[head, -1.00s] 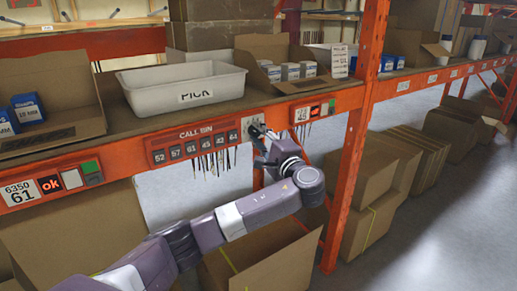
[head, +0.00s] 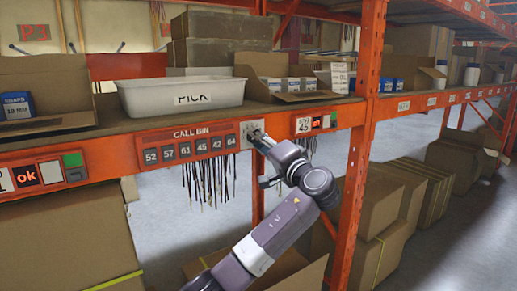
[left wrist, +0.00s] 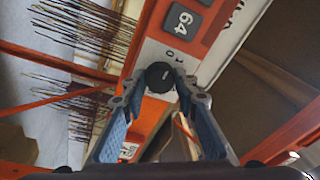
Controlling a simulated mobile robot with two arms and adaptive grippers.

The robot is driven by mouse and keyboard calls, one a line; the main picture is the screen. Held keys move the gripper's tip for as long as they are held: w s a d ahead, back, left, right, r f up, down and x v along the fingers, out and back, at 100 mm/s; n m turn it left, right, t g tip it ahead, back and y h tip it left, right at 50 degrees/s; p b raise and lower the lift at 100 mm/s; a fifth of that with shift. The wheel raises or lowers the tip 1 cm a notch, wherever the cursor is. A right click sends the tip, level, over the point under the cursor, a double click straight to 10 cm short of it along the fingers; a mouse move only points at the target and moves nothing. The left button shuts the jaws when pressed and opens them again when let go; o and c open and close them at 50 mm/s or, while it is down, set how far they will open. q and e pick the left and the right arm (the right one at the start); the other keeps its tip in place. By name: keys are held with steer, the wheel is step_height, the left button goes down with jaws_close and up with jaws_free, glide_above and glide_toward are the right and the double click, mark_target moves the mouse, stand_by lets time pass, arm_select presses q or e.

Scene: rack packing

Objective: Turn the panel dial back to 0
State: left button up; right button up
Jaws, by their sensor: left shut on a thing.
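The dial (left wrist: 159,77) is a round black knob with a pale line, on a light plate of the orange shelf beam. Small printed marks, which look like 0 and 1, sit beside it in the left wrist view. In the head view the grey dial plate (head: 252,129) sits just right of the CALL BIN panel (head: 188,148). My left gripper (left wrist: 161,86) has its two fingertips closed on opposite sides of the dial. In the head view the left gripper (head: 258,139) reaches the plate and hides most of the dial. My right gripper is not in view.
A white PICK bin (head: 181,97) and open cardboard boxes stand on the shelf above the beam. Dark bristles (head: 209,180) hang below the panel. An orange upright (head: 358,185) stands right of my arm, with cardboard boxes (head: 400,205) behind it.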

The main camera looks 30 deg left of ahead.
arm_select(q)
steer(key=shift+f, duration=0.2)
steer(key=o, duration=1.2)
steer(key=shift+r, duration=0.1)
steer(key=shift+c, duration=0.2)
steer(key=shift+d, duration=0.15)
steer(key=v, duration=1.2)
